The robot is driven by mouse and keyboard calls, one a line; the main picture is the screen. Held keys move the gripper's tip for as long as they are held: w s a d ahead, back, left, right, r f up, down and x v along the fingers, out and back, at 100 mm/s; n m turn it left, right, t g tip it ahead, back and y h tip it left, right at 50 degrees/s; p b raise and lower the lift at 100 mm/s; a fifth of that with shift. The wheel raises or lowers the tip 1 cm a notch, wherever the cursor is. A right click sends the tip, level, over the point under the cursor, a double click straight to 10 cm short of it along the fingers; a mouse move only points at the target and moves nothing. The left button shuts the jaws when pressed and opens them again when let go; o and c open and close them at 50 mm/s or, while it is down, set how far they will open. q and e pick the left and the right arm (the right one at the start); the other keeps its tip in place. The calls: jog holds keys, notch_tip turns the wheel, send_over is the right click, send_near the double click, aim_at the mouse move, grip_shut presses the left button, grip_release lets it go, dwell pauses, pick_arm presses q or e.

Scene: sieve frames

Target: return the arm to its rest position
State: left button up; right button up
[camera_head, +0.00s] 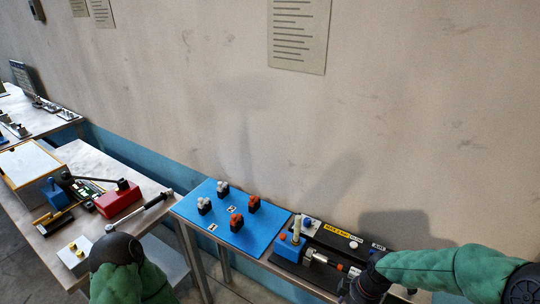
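My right arm (440,271) in its green sleeve comes in from the right edge and reaches left along the bottom. A dark part at its end, my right gripper (366,287), sits low at the right end of the black fixture. Its fingers cannot be made out, so its opening is unclear. My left arm (128,279) shows at the bottom left as a green sleeve with a dark round joint, in front of the left table. My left gripper is not visible.
A blue board (222,192) bears several black and orange blocks. A black fixture (290,254) with a cylinder and labels lies beside it. The left table (98,165) holds a red box (118,199), a blue block (54,193) and a tray (28,163). A wall stands behind.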

jog(key=s+a+f+m+y, duration=0.1)
jog(key=s+a+f+m, duration=0.4)
jog(key=f, duration=0.5)
jog(key=s+a+f+m, duration=0.5)
jog(key=s+a+f, duration=0.1)
jog(key=f, duration=0.5)
jog(key=shift+a+f+y+b, duration=0.3)
jog(key=shift+a+y, duration=0.1)
jog(key=shift+a, duration=0.25)
dwell(0.4)
